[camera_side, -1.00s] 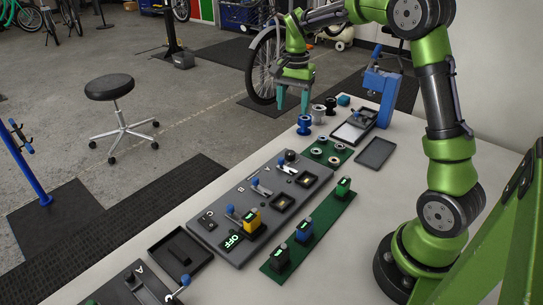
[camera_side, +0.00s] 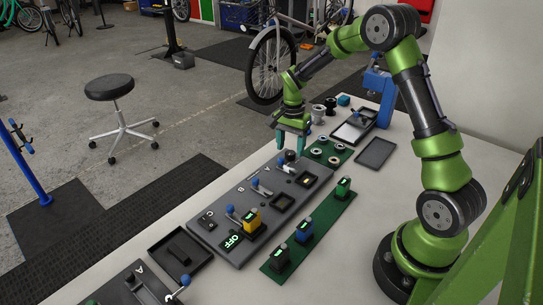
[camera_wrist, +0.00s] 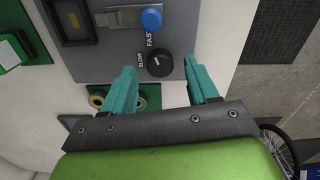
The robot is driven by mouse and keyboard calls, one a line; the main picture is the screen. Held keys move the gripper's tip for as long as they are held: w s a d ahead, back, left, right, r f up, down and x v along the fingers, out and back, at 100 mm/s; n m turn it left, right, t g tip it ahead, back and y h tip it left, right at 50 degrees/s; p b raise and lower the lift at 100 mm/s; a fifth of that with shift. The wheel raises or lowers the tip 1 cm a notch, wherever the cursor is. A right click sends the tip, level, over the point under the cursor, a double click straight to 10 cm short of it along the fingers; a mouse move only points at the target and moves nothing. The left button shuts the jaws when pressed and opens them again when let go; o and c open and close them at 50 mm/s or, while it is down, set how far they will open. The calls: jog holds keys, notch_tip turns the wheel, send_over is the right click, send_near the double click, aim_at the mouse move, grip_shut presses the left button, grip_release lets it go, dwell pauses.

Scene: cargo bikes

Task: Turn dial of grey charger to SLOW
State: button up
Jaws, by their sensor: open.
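The grey charger (camera_side: 232,194) is a long panel lying on the pale table in the side view. Its black round dial (camera_wrist: 160,63) shows in the wrist view with a small pale mark, SLOW printed to its left and FAST above it. I cannot tell exactly where the mark points. The dial also shows at the panel's far end in the side view (camera_side: 290,156). My gripper (camera_side: 289,149) is open and empty just above the dial. In the wrist view my gripper's teal fingertips (camera_wrist: 160,68) stand on either side of the dial, apart from it.
A blue-knobbed lever (camera_wrist: 151,19) sits close beside the dial. A green plate (camera_side: 326,151) with rings lies beyond the panel. A green strip (camera_side: 325,217) holds several coloured blocks. A black tray (camera_side: 180,252) stands nearer the camera.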

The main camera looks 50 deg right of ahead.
jog(key=shift+f, duration=0.9)
jog(key=shift+c, duration=0.2)
jog(key=c, duration=1)
jog(key=n, duration=0.6)
jog(key=shift+r+n, duration=0.1)
jog(key=shift+n, duration=0.2)
jog(key=n, duration=0.3)
jog(key=shift+n, duration=2.1)
